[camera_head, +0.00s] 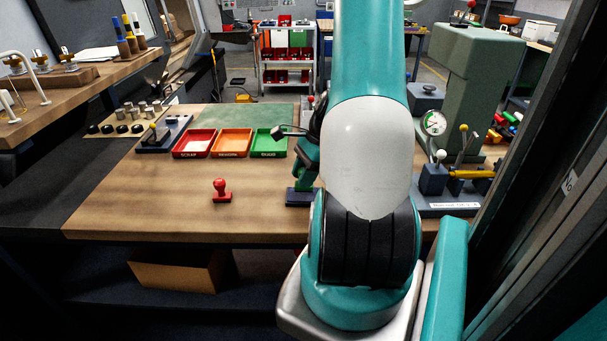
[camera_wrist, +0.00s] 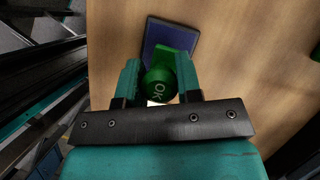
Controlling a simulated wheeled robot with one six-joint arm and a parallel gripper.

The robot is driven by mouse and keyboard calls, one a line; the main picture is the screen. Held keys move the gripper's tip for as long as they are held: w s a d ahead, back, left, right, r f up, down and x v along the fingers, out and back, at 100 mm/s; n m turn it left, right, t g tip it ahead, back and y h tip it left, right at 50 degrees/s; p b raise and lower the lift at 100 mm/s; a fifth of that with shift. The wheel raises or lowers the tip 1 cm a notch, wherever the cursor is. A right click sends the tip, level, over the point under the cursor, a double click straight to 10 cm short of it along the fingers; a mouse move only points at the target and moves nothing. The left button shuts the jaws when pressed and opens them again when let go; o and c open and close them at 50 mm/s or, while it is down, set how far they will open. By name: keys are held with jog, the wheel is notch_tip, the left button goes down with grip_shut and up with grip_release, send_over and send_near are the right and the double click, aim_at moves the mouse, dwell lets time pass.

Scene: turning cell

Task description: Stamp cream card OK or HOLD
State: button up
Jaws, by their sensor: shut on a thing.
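My gripper (camera_wrist: 158,72) is shut on the green stamp (camera_wrist: 158,86), whose round knob reads OK and sits between the two teal fingers in the wrist view. The stamp's green base overlaps the dark blue ink pad (camera_wrist: 158,38); I cannot tell whether it touches the pad. The pad (camera_head: 298,197) also shows in the head view, partly behind my arm. A red stamp (camera_head: 221,190) stands upright on the bench, left of the pad. I cannot make out the cream card; a small pale patch shows below the knob in the wrist view.
Red (camera_head: 194,143), orange (camera_head: 231,143) and green (camera_head: 268,143) trays stand in a row behind the red stamp on the wooden bench (camera_head: 130,215). A green dial-gauge press (camera_head: 463,75) stands at the right. The bench's front left is clear.

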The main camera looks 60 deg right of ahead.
jog(key=shift+r+p, duration=2.55)
jog(key=shift+r, duration=0.2)
jog(key=shift+f, duration=0.1)
